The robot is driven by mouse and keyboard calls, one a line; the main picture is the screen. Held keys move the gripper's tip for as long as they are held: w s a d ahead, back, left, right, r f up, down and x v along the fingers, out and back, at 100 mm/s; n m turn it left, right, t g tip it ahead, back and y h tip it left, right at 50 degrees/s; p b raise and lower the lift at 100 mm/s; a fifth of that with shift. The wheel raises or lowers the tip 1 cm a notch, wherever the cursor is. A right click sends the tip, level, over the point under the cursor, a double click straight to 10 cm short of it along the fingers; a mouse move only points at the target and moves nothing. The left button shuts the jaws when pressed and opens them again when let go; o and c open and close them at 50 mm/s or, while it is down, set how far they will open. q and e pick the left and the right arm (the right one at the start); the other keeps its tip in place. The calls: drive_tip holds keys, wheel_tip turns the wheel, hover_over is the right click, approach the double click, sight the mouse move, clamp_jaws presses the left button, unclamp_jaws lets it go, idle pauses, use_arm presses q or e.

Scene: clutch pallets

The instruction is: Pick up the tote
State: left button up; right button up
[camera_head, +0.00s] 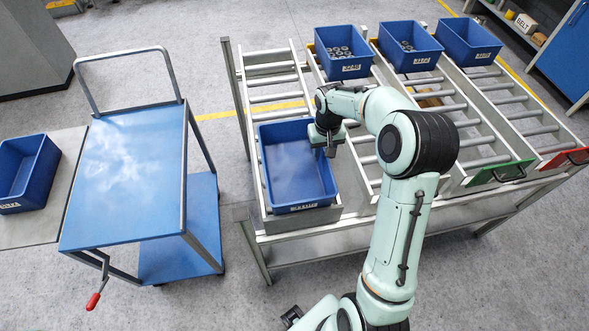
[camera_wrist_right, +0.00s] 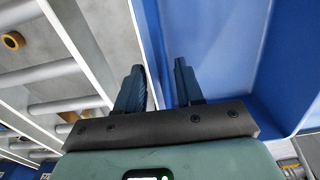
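An empty blue tote (camera_head: 277,137) sits at the front end of the left roller lane, with a white label on its near side. My right gripper (camera_head: 328,151) is at the tote's right rim, near its far corner. In the right wrist view, the gripper's two fingers (camera_wrist_right: 160,88) stand apart, one on each side of the tote's side wall (camera_wrist_right: 153,35). The wall runs between them, and I cannot see them pressing on it. The tote's inside is to the right in that view.
Blue totes with metal parts (camera_head: 343,66) (camera_head: 409,60) and another blue tote (camera_head: 468,54) stand at the back of the rack. A blue cart (camera_head: 130,190) with a handle stands left, beside a grey surface holding a blue tote (camera_head: 45,185). Floor between cart and rack is free.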

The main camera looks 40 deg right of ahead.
sight(323, 159)
wheel_tip(323, 159, down, 4)
drive_tip(key=shift+r, duration=0.15)
drive_tip(key=shift+a, duration=0.1)
clamp_jaws()
drive_tip(key=shift+r, duration=0.1)
